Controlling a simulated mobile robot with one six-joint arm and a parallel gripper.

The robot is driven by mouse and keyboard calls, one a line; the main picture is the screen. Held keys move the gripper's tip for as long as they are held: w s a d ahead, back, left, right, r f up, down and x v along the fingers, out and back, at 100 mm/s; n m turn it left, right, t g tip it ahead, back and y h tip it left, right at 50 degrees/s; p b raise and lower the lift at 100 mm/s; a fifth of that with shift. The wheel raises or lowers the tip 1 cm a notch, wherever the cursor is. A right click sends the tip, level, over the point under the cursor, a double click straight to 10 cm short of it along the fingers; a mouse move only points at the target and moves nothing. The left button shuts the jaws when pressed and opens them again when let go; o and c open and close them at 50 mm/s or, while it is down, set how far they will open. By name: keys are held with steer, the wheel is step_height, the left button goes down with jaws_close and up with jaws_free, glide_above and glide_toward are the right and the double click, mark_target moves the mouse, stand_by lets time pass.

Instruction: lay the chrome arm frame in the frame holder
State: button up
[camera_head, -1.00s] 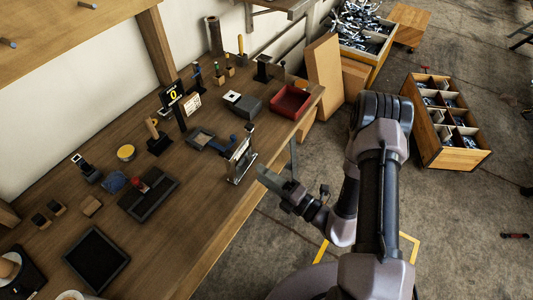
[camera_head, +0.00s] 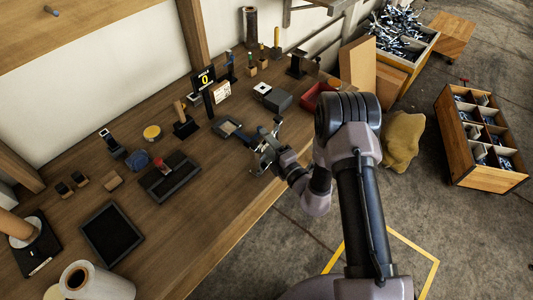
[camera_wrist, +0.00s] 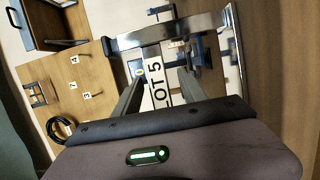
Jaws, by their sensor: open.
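The chrome arm frame (camera_wrist: 165,33) shows in the wrist view as a shiny bar across the top with a side plate at right. A white "LOT 5" label (camera_wrist: 157,85) shows beyond my fingers. My gripper (camera_wrist: 161,80) is open, its two fingers pointing at the frame with a gap between them; I cannot tell whether they touch it. In the head view my gripper (camera_head: 268,158) is at the table's front edge, overlapping the frame and hiding much of it. Blue clamp-like parts (camera_wrist: 200,50) show by the frame; I cannot tell whether they belong to the frame holder.
The wooden bench (camera_head: 215,205) carries a black tray (camera_head: 111,233), a dark tray with a red-topped item (camera_head: 170,176), a grey box (camera_head: 272,97) and a red bin (camera_head: 318,97). A yellow sack (camera_head: 403,140) lies on the floor.

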jaws_close()
stand_by(1.4)
